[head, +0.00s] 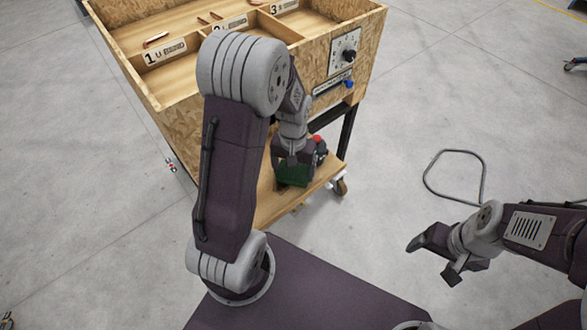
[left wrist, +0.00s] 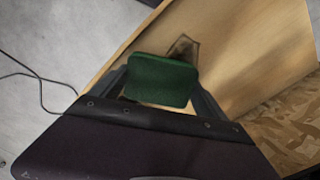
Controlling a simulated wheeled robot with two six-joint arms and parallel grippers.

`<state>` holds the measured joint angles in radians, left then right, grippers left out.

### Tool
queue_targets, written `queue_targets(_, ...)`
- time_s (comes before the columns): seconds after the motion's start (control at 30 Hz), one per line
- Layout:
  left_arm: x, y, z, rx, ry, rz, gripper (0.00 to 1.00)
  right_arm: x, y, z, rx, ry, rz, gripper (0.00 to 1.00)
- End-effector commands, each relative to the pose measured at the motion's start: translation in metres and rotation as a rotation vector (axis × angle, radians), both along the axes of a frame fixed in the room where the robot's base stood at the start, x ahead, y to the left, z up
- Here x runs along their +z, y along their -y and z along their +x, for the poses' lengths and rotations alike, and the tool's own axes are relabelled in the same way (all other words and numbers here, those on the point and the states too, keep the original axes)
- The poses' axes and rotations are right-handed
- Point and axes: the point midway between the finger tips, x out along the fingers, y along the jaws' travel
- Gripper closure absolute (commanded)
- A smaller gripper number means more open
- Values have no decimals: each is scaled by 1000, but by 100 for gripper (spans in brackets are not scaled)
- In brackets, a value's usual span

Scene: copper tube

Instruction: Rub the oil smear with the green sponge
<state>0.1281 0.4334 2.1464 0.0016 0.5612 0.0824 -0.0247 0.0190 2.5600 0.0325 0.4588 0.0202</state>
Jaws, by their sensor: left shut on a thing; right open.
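The green sponge (left wrist: 160,80) is between the fingers of my left gripper (left wrist: 162,88) in the left wrist view. In the head view the sponge (head: 292,173) shows below my left gripper (head: 292,160), over the low wooden shelf of the cart. A dark brownish smear (left wrist: 184,48) shows on the wood just beyond the sponge in the left wrist view, partly hidden by it. I cannot tell whether the sponge touches the wood. My right gripper (head: 432,262) is open and empty over the floor at the right.
The low shelf (head: 275,207) belongs to a wooden cart whose upper bin (head: 120,55) has numbered compartments with copper pieces. A red-topped item (head: 319,145) is beside my left gripper. A thin grey loop (head: 455,172) lies on the open floor at right.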

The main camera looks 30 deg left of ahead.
Motion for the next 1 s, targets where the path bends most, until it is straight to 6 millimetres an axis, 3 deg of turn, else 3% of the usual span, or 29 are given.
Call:
queue_targets(0.37, -6, -1, -2, 1, -1, 0, 58, -4, 0, 0, 0, 0, 0, 21)
queue_targets(0.7, -3, -13, -32, 1, -1, 0, 58, -1, 0, 0, 0, 0, 0, 21)
queue_targets(1.0, -4, -17, -41, 1, 0, 0, 58, -1, 0, 0, 0, 0, 0, 21)
